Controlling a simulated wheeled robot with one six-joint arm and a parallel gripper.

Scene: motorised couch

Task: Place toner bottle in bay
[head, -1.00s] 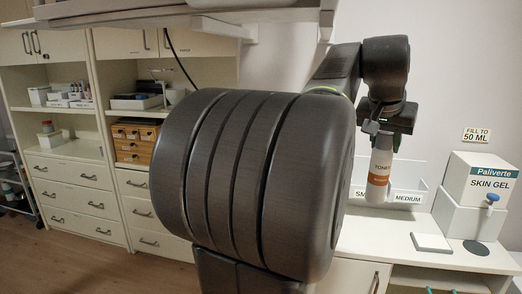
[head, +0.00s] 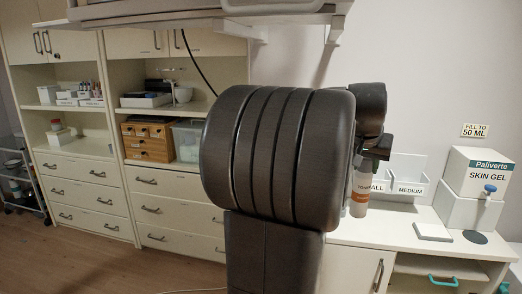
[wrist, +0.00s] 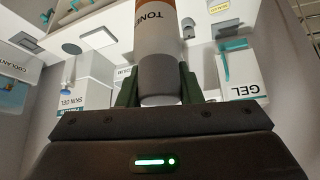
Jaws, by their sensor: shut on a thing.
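The toner bottle (head: 360,193), white with an orange band and a "TONER" label, hangs roughly upright from my gripper (head: 368,165) in the head view, above the white counter (head: 385,234). My arm hides its left part there. I cannot make out a bay for toner in either view.
Bins labelled SMALL and MEDIUM (head: 408,189) stand on the counter behind the bottle. A SKIN GEL box (head: 485,178) with a blue-knobbed dispenser (head: 490,189), a flat pale pad (head: 433,231) and a dark disc (head: 474,237) are to the right. Cabinets (head: 75,190) line the left.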

